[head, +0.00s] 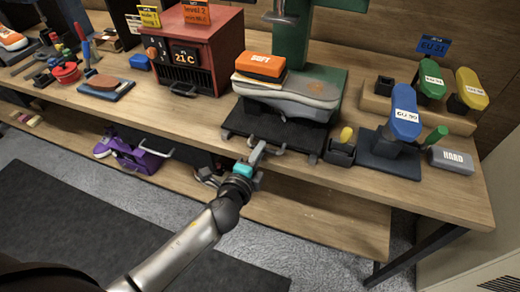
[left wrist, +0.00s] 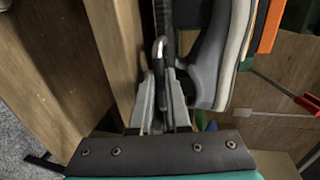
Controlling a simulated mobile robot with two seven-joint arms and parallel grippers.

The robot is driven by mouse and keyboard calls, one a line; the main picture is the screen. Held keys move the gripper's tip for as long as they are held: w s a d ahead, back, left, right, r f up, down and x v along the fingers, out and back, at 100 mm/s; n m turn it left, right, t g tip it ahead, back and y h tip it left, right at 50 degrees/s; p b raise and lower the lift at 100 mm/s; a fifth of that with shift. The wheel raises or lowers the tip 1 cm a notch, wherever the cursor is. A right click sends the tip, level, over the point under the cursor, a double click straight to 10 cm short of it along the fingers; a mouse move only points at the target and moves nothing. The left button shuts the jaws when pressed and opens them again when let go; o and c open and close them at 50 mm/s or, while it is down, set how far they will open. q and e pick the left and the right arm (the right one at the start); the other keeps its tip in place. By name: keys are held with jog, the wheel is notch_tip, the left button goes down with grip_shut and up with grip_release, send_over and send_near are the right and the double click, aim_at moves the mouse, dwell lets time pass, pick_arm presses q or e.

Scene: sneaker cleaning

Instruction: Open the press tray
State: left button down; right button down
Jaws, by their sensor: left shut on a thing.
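The press tray (head: 240,125) is a flat black plate under the green press, at the front edge of the wooden bench. A grey sneaker (head: 310,88) lies on it, with an orange block marked SOFT (head: 261,66) on top. My left gripper (head: 257,152) is at the tray's front edge, reaching up from below. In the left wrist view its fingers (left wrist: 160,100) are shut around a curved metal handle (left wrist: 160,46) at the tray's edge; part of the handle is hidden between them. The tray is under the press. My right gripper is in neither view.
A red heater box (head: 190,50) stands left of the press. To the right are a blue-topped stand (head: 404,115), a grey HARD block (head: 451,160) and green and yellow stands.

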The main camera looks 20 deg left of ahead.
pick_arm(q)
jog(key=c, duration=1.2)
grip_release()
jog(key=shift+o, duration=0.2)
jog(key=v, duration=1.5)
jog(key=shift+b, duration=0.45)
